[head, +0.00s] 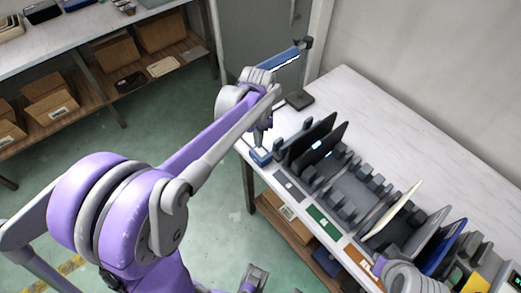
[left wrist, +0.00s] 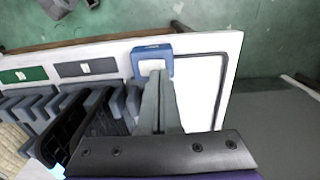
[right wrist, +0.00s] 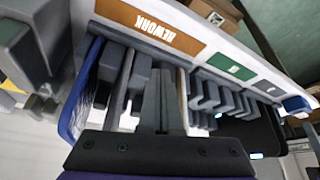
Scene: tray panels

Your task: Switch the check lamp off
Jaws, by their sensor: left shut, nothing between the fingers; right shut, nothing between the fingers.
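The check lamp (head: 284,60) stands at the back left of the table, with a blue head on a dark post and base. A bright white strip glows along the head's underside. A small blue box (head: 260,157) sits at the table's near left corner; in the left wrist view it (left wrist: 151,48) has a pale middle and a dark cable beside it. My left gripper (head: 262,142) is shut and empty, its fingertips right at the box; whether they touch it I cannot tell. My right gripper (right wrist: 156,92) is shut and empty above the rack near the REWORK label.
A dark rack (head: 352,188) holding upright panels (head: 313,138) fills the table's middle and right. Green (head: 324,221), grey and orange labels line its front edge. The table behind the rack is clear. Shelves with cardboard boxes (head: 161,32) stand at the left.

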